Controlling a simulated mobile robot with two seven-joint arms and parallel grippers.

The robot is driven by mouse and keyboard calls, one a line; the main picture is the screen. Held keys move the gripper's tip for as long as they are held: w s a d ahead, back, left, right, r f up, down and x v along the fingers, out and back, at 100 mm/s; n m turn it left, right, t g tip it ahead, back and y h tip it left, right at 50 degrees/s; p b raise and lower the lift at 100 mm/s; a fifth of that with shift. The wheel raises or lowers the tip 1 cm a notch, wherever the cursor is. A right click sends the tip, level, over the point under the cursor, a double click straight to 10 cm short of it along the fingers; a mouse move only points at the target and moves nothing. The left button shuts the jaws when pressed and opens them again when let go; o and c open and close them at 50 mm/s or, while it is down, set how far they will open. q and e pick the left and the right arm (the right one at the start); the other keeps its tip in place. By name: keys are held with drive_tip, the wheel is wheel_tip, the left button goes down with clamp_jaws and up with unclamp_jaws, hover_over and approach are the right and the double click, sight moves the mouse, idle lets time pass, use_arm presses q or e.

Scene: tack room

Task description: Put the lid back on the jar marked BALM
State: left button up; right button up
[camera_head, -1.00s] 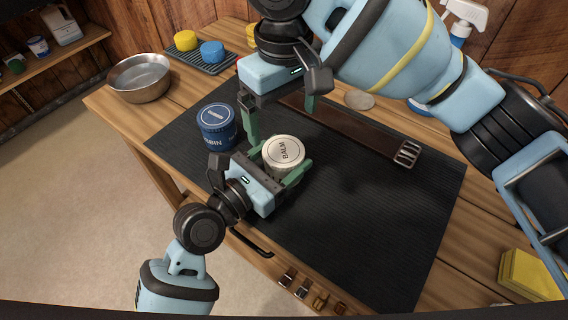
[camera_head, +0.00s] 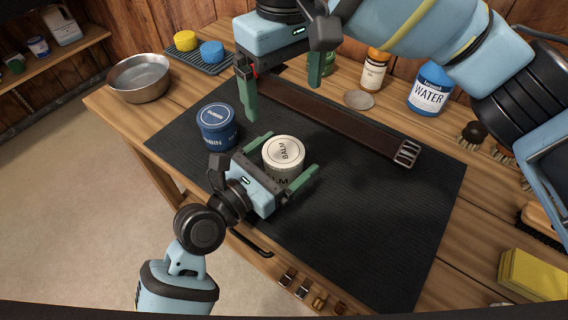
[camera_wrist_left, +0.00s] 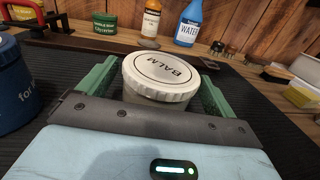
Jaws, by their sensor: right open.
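The white jar marked BALM (camera_head: 284,174) stands upright on the dark mat, and its cream lid (camera_head: 286,149) sits on top of it. The lid also shows in the left wrist view (camera_wrist_left: 162,72), where it covers the jar's mouth and looks seated. My left gripper (camera_head: 290,154) is open, with its green fingers on either side of the jar and apparent gaps beside it. My right gripper (camera_head: 283,98) is open and empty, raised beyond the jar over the leather strap.
A blue jar (camera_head: 217,132) stands left of the balm jar. A brown leather strap (camera_head: 340,127) with a buckle lies behind it. A metal bowl (camera_head: 139,80), a water bottle (camera_head: 430,92) and a yellow sponge (camera_head: 530,275) are around the edges. The mat's right front (camera_head: 370,240) is clear.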

use_arm(q)
drive_tip(key=shift+v, duration=3.9)
